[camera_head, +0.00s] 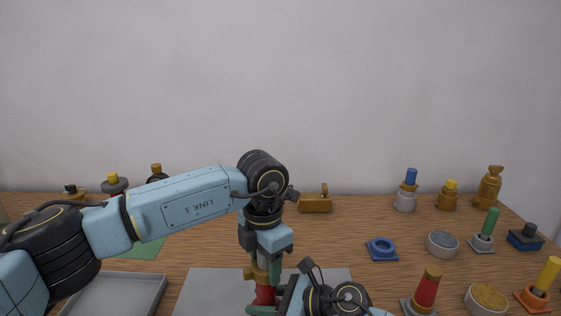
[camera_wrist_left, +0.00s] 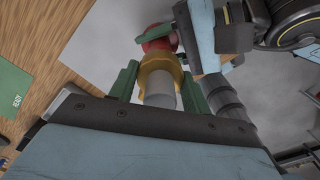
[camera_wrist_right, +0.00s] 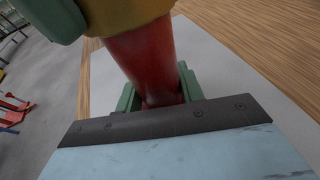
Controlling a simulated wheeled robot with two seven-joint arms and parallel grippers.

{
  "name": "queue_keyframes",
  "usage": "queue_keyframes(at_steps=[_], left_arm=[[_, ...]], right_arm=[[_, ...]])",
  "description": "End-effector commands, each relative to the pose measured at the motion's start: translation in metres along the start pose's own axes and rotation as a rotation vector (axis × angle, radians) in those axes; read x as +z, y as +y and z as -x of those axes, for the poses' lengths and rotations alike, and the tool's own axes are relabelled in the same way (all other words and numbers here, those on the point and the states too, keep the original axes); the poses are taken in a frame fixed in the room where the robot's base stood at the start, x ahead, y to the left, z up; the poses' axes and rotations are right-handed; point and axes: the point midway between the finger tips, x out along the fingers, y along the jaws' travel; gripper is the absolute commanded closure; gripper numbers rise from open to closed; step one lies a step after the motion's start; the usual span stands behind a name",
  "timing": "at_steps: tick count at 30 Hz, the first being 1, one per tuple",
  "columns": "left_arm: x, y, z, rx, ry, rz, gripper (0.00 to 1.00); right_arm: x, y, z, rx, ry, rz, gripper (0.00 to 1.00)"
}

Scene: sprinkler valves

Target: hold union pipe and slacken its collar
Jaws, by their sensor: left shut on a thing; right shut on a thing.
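The union pipe stands upright over the grey mat, with a red lower body (camera_head: 264,295), a brass collar (camera_head: 249,273) and a grey upper pipe (camera_wrist_left: 160,92). My left gripper (camera_wrist_left: 158,85) comes from above, its green fingers shut on the brass collar on either side. My right gripper (camera_wrist_right: 158,95) comes in low from the right, its green fingers shut on the red body (camera_wrist_right: 145,55) below the collar (camera_wrist_right: 120,14). The two grippers are close together, one above the other. In the head view my arms hide much of the pipe.
The grey mat (camera_head: 210,290) lies on the wooden table, with a grey tray (camera_head: 150,285) at left. A brass block (camera_head: 315,204) sits behind.

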Motion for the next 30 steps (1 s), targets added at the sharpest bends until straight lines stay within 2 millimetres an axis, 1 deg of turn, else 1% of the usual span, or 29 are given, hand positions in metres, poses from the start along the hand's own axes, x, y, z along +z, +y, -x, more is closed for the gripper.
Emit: queue_keyframes(at_steps=[8,16,19,26,30], left_arm=[[0.0003,0.0001,0.0005,0.0,-0.002,0.018,0.76],[0.0005,0.0,0.0006,0.0,-0.002,0.268,0.76],[0.0006,0.0,0.0007,0.0,-0.002,0.302,0.76],[0.0007,0.0,0.0007,0.001,-0.002,0.308,0.76],[0.0007,0.0,0.0008,0.0,-0.003,0.416,0.76]], right_arm=[[0.0002,-0.0001,-0.0001,0.0,0.0,0.0,0.9],[0.0002,0.0,-0.0001,0.0,0.0,0.0,0.9],[0.0002,0.0,-0.0001,0.0,0.0,0.0,0.9],[0.0003,0.0001,-0.0001,0.0,0.0,0.0,0.9],[0.0003,0.0001,-0.0002,0.0,0.0,0.0,0.9]])
